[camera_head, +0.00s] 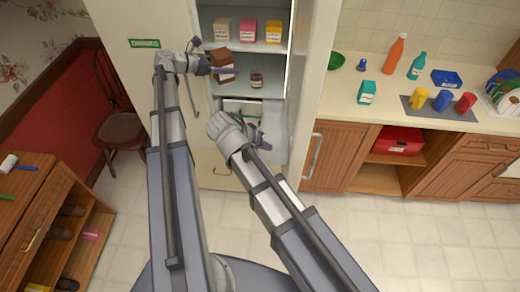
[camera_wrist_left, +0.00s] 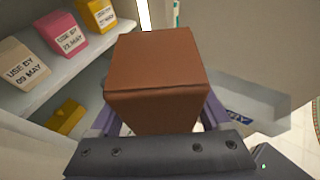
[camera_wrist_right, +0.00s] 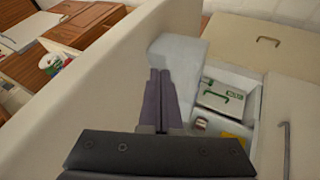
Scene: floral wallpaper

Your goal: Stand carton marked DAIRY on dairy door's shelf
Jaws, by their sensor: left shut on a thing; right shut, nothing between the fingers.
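My left gripper (camera_head: 226,70) is shut on a brown carton (camera_head: 220,57), held in front of the open fridge's shelves. In the left wrist view the brown carton (camera_wrist_left: 155,75) shows plain brown faces; no DAIRY marking is visible. The inner side and shelf of that door are mostly hidden. My right gripper (camera_head: 258,138) is shut and empty, low in front of the fridge; its closed fingers show in the right wrist view (camera_wrist_right: 160,100).
Beige (camera_head: 222,29), pink (camera_head: 248,31) and yellow (camera_head: 273,32) cartons stand on a fridge shelf. A counter (camera_head: 375,108) is at right.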

